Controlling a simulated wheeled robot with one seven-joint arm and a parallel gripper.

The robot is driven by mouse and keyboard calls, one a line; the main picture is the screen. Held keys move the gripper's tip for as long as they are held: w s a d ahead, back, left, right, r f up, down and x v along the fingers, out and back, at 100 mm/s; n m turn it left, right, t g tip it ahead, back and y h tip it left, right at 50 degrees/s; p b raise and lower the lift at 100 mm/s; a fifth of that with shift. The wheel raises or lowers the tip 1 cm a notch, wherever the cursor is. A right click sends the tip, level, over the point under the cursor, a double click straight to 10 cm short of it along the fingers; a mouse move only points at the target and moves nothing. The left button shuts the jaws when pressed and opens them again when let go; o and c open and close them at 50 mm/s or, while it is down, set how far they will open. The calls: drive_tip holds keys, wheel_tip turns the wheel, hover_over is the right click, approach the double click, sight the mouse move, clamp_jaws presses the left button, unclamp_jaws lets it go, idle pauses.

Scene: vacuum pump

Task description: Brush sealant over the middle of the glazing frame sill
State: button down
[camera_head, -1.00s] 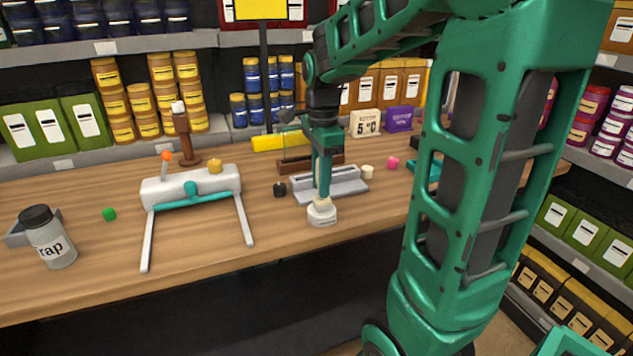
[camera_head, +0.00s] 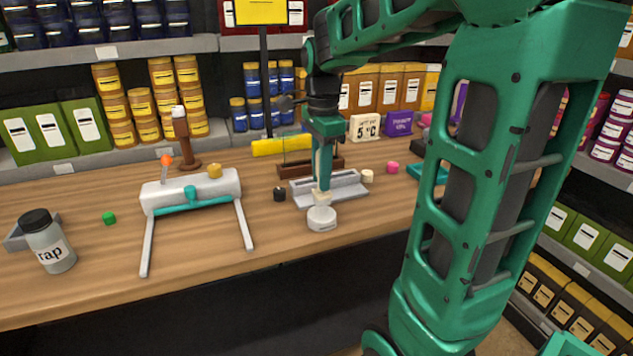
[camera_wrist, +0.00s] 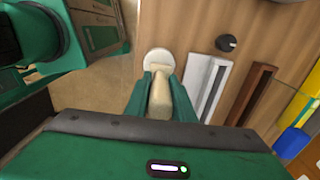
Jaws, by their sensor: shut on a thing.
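My gripper (camera_head: 321,188) is shut on a cream-coloured brush (camera_head: 321,199), held upright over a round white pot (camera_head: 322,219) near the bench's front edge. In the wrist view the brush (camera_wrist: 160,97) sits between the green fingers, its far end at the near rim of the white pot (camera_wrist: 158,57). I cannot tell whether the tip touches the pot. A brown frame with a glass pane, seemingly the glazing frame (camera_head: 289,171), stands behind and partly behind my gripper. Its long brown sill also shows in the wrist view (camera_wrist: 250,95), right of a grey slotted block (camera_wrist: 208,84).
The grey block (camera_head: 351,189) lies between pot and frame. A black knob (camera_head: 279,194) and a cream piece (camera_head: 367,176) flank it. A white fixture with teal bar (camera_head: 190,190) stands left. A yellow bar (camera_head: 270,147) lies behind.

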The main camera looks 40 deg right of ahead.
drive_tip(key=shift+r, duration=1.85)
drive_tip(key=shift+s, duration=0.1)
